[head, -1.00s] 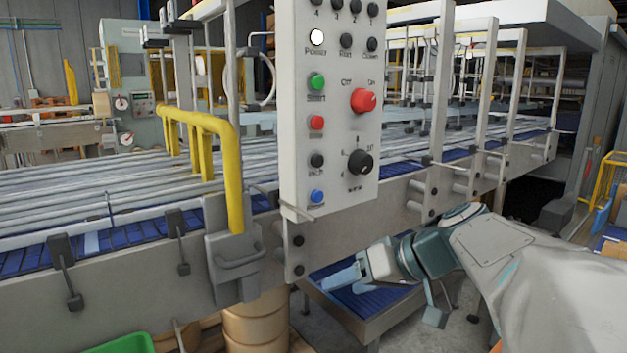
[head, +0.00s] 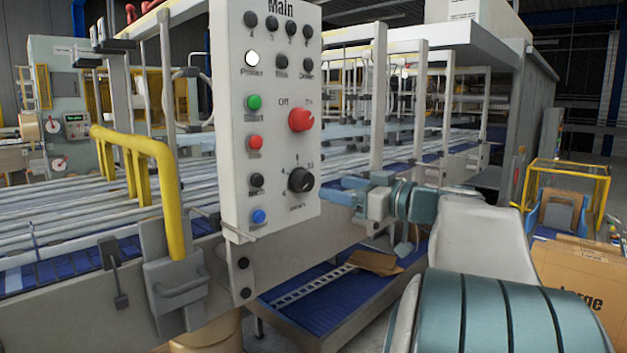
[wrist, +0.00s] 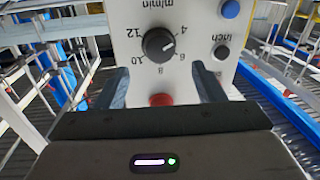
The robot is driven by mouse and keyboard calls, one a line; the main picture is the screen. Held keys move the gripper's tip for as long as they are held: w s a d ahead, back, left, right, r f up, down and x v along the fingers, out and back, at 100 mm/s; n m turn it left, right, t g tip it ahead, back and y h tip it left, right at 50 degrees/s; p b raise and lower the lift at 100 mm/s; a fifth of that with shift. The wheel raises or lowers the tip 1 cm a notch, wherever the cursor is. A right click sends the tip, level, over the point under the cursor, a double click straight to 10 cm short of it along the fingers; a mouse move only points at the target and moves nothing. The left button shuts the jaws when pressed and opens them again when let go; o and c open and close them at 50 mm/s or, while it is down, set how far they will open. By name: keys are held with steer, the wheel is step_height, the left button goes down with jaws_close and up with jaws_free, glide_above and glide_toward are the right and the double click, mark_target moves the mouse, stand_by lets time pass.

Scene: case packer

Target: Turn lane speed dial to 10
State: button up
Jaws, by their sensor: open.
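The lane speed dial (head: 301,180) is a black round knob low on the right of the white "Main" panel (head: 232,140). In the wrist view the dial (wrist: 158,43) appears upside down, with 4, 6, 8, 10 and 12 around it and "m/min" beyond. A white mark on the knob seems to point towards the 6. My gripper (head: 345,190) is just right of the panel in the head view. In the wrist view my gripper (wrist: 161,70) is open and empty, its fingers on either side of the view below the dial and apart from it.
A red knob (head: 301,119) sits above the dial; it shows between my fingers in the wrist view (wrist: 162,99). Small push buttons line the panel's left side. A yellow rail (head: 165,165) stands left of the panel. The conveyor frame runs behind it.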

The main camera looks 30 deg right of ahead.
mark_target(309, 183)
steer(key=p+x, duration=0.1)
steer(key=x, duration=0.5)
steer(key=shift+w+a, duration=0.15)
steer(key=shift+w, duration=0.1)
